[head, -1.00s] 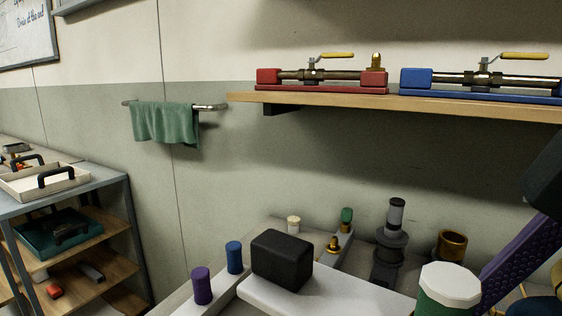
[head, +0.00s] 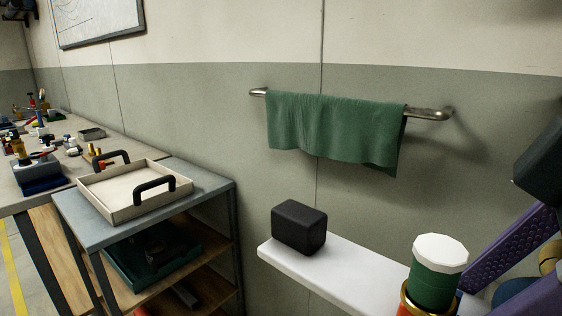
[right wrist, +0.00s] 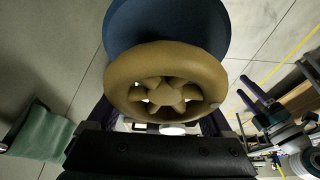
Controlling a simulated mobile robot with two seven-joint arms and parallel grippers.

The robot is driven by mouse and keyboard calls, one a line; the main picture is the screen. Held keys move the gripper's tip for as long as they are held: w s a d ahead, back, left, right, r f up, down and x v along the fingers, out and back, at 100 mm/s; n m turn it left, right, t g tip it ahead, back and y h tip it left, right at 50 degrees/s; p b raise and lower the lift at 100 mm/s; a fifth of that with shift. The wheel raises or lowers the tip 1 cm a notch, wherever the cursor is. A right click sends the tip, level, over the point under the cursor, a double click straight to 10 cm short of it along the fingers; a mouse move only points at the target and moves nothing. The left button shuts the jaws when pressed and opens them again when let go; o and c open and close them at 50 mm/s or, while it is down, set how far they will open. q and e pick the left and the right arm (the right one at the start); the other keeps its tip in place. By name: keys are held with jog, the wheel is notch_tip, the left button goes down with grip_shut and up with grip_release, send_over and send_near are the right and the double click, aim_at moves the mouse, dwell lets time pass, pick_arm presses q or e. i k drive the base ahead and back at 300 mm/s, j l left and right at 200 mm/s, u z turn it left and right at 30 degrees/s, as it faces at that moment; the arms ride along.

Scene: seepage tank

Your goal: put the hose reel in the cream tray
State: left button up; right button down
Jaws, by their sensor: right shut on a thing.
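The cream tray (head: 120,192) has two black handles and looks empty. It lies on the grey top of a rack at the left of the head view. The hose reel (right wrist: 165,85) has a tan spoked wheel and a blue round part behind it. My right gripper (right wrist: 160,122) is shut on it. In the head view my right gripper (head: 530,250), with purple fingers, is at the right edge, and only bits of the reel (head: 550,258) show there. The reel is well to the right of the tray.
The grey rack (head: 210,192) holds a dark green tray (head: 160,262) on a lower shelf. A cluttered workbench (head: 22,200) stands beyond it. A green towel (head: 335,130) hangs on a wall rail (head: 430,112) between the rack and my right gripper.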

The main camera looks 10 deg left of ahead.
aim_at(131, 177)
jog(key=i+j+u, duration=0.35)
jog(key=i+j, duration=0.55)
jog(key=j, duration=0.25)
jog(key=i+j+u, duration=0.35)
jog(key=i+j, duration=0.5)
jog(key=i, duration=0.15)
